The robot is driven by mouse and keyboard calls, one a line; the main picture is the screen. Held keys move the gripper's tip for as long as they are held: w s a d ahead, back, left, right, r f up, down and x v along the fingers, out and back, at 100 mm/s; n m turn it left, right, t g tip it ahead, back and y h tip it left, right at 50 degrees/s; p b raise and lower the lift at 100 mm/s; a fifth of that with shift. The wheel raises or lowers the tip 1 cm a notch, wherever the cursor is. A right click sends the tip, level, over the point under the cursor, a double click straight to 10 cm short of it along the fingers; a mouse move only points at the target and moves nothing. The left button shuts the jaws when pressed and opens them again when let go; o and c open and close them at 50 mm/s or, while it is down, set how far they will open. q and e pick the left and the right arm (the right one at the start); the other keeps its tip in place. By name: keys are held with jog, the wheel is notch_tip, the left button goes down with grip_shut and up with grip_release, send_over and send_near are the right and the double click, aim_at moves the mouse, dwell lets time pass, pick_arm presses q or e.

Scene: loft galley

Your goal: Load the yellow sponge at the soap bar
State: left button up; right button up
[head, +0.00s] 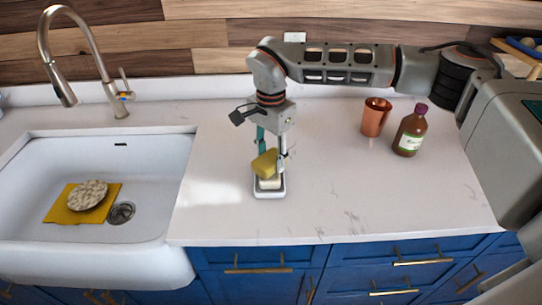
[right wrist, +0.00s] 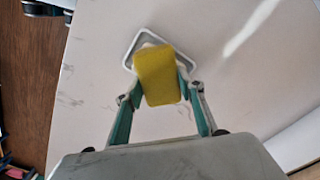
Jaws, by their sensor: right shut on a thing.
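My right gripper (head: 270,158) is shut on the yellow sponge (head: 264,164), which is tilted between its fingers. In the right wrist view the sponge (right wrist: 158,76) fills the space between the fingertips. A pale soap bar (head: 270,183) sits on a small white dish (head: 270,193) on the counter. The sponge is directly over the soap bar; I cannot tell for sure whether they touch. In the right wrist view the sponge hides most of the bar and part of the dish (right wrist: 129,60). My left gripper is not in view.
A white sink (head: 150,160) at the left holds a yellow cloth (head: 60,212) and a speckled round thing (head: 88,194), by a tall faucet (head: 92,60). A copper cup (head: 376,117) and a brown bottle (head: 410,131) stand at the right. The counter (head: 340,195) between is clear.

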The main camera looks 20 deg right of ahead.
aim_at(271, 157)
jog(key=shift+f, duration=0.6)
dwell(1.8)
jog(key=shift+r, duration=3.6)
